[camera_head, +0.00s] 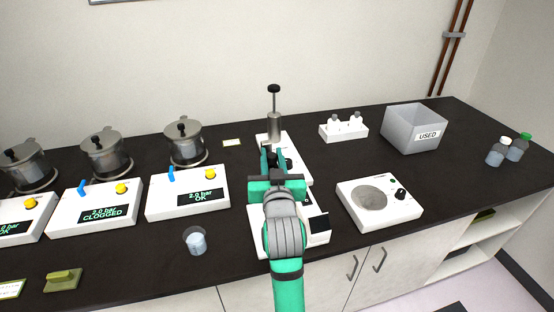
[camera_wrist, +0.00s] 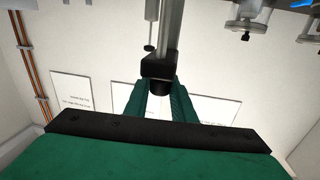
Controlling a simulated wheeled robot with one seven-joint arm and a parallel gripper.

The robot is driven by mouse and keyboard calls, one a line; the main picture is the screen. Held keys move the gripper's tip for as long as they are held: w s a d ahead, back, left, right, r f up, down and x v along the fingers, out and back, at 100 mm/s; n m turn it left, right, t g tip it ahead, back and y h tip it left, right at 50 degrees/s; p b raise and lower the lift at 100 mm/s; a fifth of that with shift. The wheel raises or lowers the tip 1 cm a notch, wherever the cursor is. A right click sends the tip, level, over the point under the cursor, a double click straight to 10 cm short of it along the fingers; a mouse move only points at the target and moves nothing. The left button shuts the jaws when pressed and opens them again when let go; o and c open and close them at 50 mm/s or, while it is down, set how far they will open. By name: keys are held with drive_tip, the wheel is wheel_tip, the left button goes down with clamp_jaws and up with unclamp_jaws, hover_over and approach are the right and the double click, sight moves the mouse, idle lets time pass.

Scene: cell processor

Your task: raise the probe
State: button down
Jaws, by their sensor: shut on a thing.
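The probe unit (camera_head: 274,125) stands at the back middle of the counter: a grey metal cylinder with a thin rod and a dark knob on top. In the wrist view a metal post (camera_wrist: 173,28) runs down to a black block (camera_wrist: 158,66) with a short round black part. My gripper (camera_wrist: 160,100) is shut on that black part, its green fingers on either side of it. In the head view my gripper (camera_head: 269,158) is in front of the unit's white base (camera_head: 294,163). My arm hides much of the base. The probe's lower end is hidden.
On the left stand pressure pots (camera_head: 107,153) and control boxes (camera_head: 94,205). A beaker (camera_head: 195,241) stands left of my arm. On the right are a white device with a dial (camera_head: 379,205), a vial rack (camera_head: 343,130) and a grey "USED" bin (camera_head: 413,130).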

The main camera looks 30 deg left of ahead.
drive_tip(key=shift+r, duration=0.35)
drive_tip(key=c, duration=1.7)
unclamp_jaws()
drive_tip(key=shift+o, duration=1.1)
drive_tip(key=shift+f, duration=0.1)
drive_tip(key=v, duration=1.1)
drive_tip(key=shift+w, duration=0.1)
